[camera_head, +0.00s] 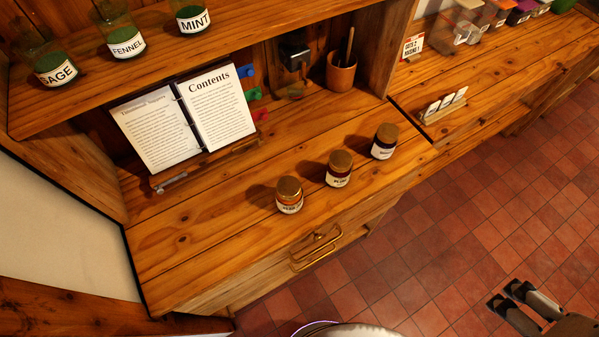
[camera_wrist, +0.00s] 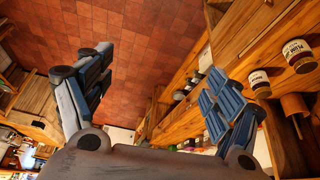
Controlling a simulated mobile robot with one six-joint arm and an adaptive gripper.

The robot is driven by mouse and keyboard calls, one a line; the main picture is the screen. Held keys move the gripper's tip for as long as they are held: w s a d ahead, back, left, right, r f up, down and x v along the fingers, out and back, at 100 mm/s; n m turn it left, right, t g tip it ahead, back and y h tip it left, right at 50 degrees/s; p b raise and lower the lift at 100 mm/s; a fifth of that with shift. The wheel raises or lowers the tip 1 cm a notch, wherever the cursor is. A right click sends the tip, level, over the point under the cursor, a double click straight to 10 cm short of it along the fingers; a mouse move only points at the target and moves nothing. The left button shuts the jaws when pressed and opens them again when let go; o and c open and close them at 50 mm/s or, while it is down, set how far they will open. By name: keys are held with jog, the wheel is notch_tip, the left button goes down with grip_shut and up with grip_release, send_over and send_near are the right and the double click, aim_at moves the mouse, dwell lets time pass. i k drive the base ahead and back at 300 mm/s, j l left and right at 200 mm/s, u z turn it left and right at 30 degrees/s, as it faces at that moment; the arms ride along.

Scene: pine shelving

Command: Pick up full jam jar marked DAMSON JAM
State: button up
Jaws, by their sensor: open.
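Three jam jars with brown lids stand in a row along the front of the pine counter. The left jar (camera_head: 289,197) has orange contents, the middle jar (camera_head: 338,172) dark red, and the right jar (camera_head: 382,147) very dark contents. Their labels are too small to read surely; none is clearly DAMSON.
An open recipe book (camera_head: 222,112) on a stand and a brown cup (camera_head: 341,74) are behind the jars. A shelf (camera_head: 150,62) with spice jars overhangs the back left. A small card holder (camera_head: 442,112) sits on the right counter. The floor in front is clear.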

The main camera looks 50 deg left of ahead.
aim_at(383, 144)
jog(key=l+u, duration=0.1)
jog(key=u, duration=0.4)
jog(key=l+u, duration=0.1)
jog(key=u, duration=0.35)
jog(key=l+u, duration=0.15)
jog(key=u, duration=0.35)
jog(key=l+u, duration=0.1)
jog(key=u, duration=0.4)
jog(key=k+l+u, duration=0.3)
jog(key=l, duration=0.2)
jog(key=k+l+u, duration=0.25)
jog(key=l, duration=0.25)
jog(key=k+l+u, duration=0.3)
jog(key=l, duration=0.15)
